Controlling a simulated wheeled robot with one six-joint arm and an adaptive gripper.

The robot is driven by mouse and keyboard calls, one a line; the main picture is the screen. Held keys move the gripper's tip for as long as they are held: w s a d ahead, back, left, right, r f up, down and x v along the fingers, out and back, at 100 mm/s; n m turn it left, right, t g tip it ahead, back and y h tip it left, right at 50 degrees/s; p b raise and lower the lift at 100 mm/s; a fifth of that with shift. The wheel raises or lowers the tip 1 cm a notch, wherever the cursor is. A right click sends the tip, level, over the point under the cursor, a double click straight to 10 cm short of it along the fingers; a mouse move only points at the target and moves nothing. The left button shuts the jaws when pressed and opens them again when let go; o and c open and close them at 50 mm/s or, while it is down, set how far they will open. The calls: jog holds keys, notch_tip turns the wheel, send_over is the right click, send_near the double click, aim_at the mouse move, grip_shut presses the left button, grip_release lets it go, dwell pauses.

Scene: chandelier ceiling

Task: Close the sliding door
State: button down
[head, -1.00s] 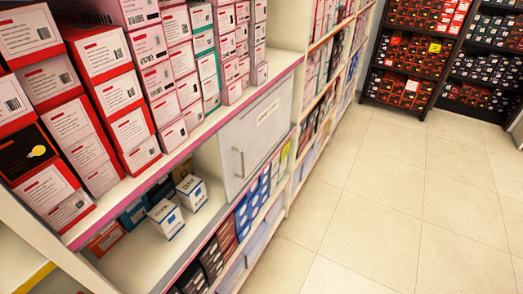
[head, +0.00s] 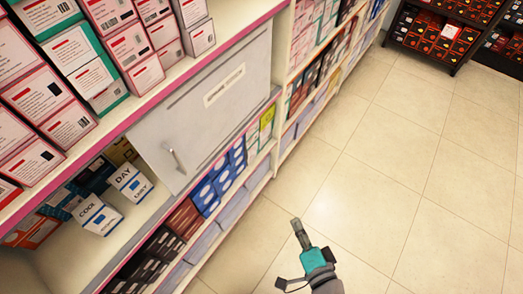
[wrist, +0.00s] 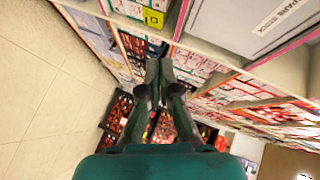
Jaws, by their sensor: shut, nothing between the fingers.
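The grey sliding door (head: 210,110) covers the right part of a shelf compartment in the head view. It has a vertical metal handle (head: 174,161) near its left edge and a white label. The left part of the compartment is open, with small boxes (head: 97,215) visible inside. The door also shows at the upper right in the wrist view (wrist: 232,22). My gripper (head: 295,222) is over the floor, to the right of the shelf and apart from the door and handle. Its fingers are together and empty in the wrist view (wrist: 158,68).
Stacked boxes (head: 80,65) fill the shelf above the door. More boxes (head: 222,178) stand on the shelf below. A dark rack (head: 440,35) stands at the back. The tiled floor (head: 380,190) right of the shelf is clear.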

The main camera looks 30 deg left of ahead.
aim_at(181, 152)
jog(key=a+r+n+g+y, duration=0.4)
jog(key=a+r+g+y, duration=0.4)
jog(key=a+r, duration=0.65)
jog(key=shift+g+h, duration=0.6)
jog(key=a, duration=0.4)
jog(key=s+a+f, duration=0.1)
jog(key=a, duration=0.3)
jog(key=s+a, duration=0.1)
jog(key=a, duration=0.3)
jog(key=shift+s+a+f, duration=0.15)
jog(key=shift+s+a, duration=0.05)
jog(key=shift+a, duration=0.05)
jog(key=shift+s+a, duration=0.15)
jog(key=shift+s, duration=0.4)
